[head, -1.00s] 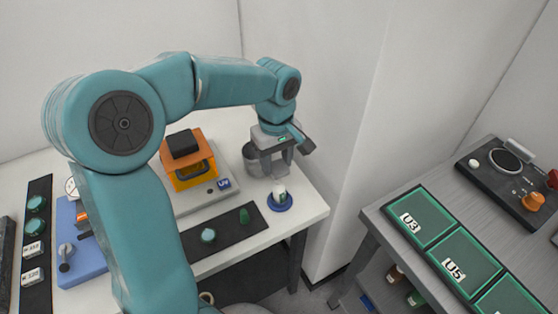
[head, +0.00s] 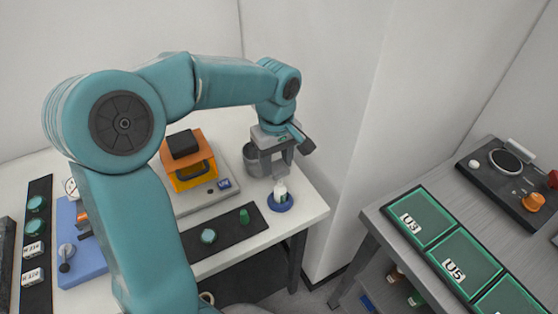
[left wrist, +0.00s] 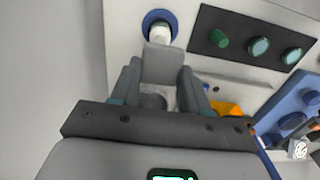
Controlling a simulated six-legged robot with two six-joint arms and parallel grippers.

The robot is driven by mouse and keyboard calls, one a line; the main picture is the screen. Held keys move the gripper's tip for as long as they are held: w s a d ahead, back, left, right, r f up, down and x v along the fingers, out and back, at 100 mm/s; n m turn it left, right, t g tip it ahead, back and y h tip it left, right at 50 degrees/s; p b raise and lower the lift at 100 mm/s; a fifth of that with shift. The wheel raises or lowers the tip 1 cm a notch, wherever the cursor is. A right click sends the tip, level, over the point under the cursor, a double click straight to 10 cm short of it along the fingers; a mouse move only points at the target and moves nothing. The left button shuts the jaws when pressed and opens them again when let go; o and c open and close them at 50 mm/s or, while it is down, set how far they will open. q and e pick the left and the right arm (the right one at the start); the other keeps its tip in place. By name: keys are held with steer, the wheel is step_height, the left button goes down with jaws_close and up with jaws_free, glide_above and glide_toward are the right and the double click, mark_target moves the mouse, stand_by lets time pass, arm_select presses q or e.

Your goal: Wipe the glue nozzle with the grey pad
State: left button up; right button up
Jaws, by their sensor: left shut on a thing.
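The white glue bottle (head: 281,191) stands upright in a round blue holder (head: 279,207) near the table's right end. It also shows in the left wrist view (left wrist: 160,33). My right gripper is not in view.
A grey cup (head: 253,158) stands just behind my left gripper. An orange device (head: 188,172) on a grey base is left of it. A black mat (head: 226,236) with green and teal caps lies in front. The side table holds green panels (head: 422,216) and a black unit.

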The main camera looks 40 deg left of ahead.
arm_select(q)
steer(key=shift+d, duration=0.75)
steer(key=shift+a, duration=0.1)
steer(key=shift+a+f, duration=0.1)
steer(key=shift+a, duration=0.5)
steer(key=shift+d, duration=0.65)
steer(key=shift+a, duration=0.7)
